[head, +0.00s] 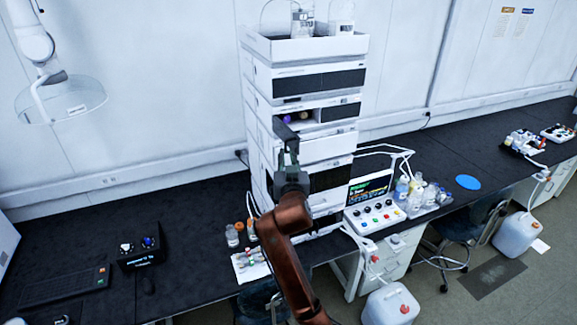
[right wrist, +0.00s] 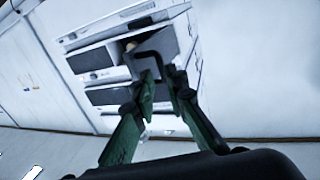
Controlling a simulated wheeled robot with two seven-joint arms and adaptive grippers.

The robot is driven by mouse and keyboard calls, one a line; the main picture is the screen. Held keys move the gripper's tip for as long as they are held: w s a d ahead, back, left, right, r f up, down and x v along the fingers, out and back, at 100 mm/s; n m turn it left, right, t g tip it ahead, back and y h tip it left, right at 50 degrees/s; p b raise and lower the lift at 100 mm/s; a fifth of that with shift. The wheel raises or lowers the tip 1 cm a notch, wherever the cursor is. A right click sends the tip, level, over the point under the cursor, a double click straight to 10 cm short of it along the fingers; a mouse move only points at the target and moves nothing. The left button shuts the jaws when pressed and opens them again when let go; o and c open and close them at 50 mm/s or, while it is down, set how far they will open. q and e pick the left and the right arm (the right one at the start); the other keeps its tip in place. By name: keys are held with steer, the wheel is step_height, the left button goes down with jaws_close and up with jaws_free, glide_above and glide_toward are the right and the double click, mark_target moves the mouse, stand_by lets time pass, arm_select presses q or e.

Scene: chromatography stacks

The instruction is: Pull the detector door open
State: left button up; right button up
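The chromatography stack (head: 312,145) stands on the black bench in the middle of the head view. One module has an open front with purple and orange items inside. The dark detector door (head: 285,129) stands swung out from it at the left; in the right wrist view the grey door (right wrist: 183,38) is also ajar. Its black bent handle (right wrist: 150,55) reaches between my right gripper's fingertips (right wrist: 160,76), which look closed on it. In the head view my right gripper (head: 289,160) is just below the door, partly hiding the stack. My left gripper is out of view.
A control panel with a screen (head: 371,202) and several bottles (head: 416,192) stand right of the stack. Vials and small jars (head: 243,234) sit at its lower left. Glass bottles stand in the top tray (head: 340,44).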

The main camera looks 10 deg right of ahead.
steer(key=s, duration=0.6)
steer(key=shift+s+a, duration=0.25)
steer(key=shift+a, duration=0.15)
